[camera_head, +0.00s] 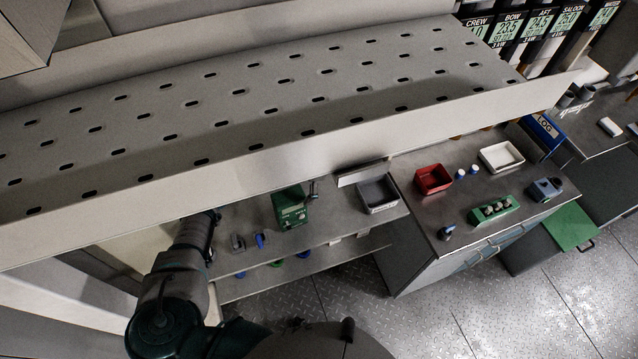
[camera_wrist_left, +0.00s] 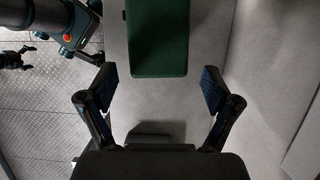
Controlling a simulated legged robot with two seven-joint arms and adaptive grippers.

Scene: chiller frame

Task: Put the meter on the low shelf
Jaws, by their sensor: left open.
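A green box-shaped device (camera_head: 290,207) with a side handle stands on the upper of two grey shelves (camera_head: 335,215); I cannot tell for certain whether it is the meter. A dark green block (camera_wrist_left: 157,38) lies ahead of my left gripper in the left wrist view, apart from the fingers. My left gripper (camera_wrist_left: 158,88) is open and empty; in the head view its end (camera_head: 212,218) is partly hidden near the shelf's left end. The low shelf (camera_head: 345,250) runs below, largely covered by the upper one. My right gripper (camera_wrist_left: 15,58) shows small in the left wrist view, its jaws unclear.
A perforated steel shelf (camera_head: 250,100) hangs over the work area. A grey bin (camera_head: 378,194) stands right of the green device, and small blue items (camera_head: 260,240) lie left of it. The counter (camera_head: 430,205) at right holds a red bin (camera_head: 433,179) and a white tray (camera_head: 501,156).

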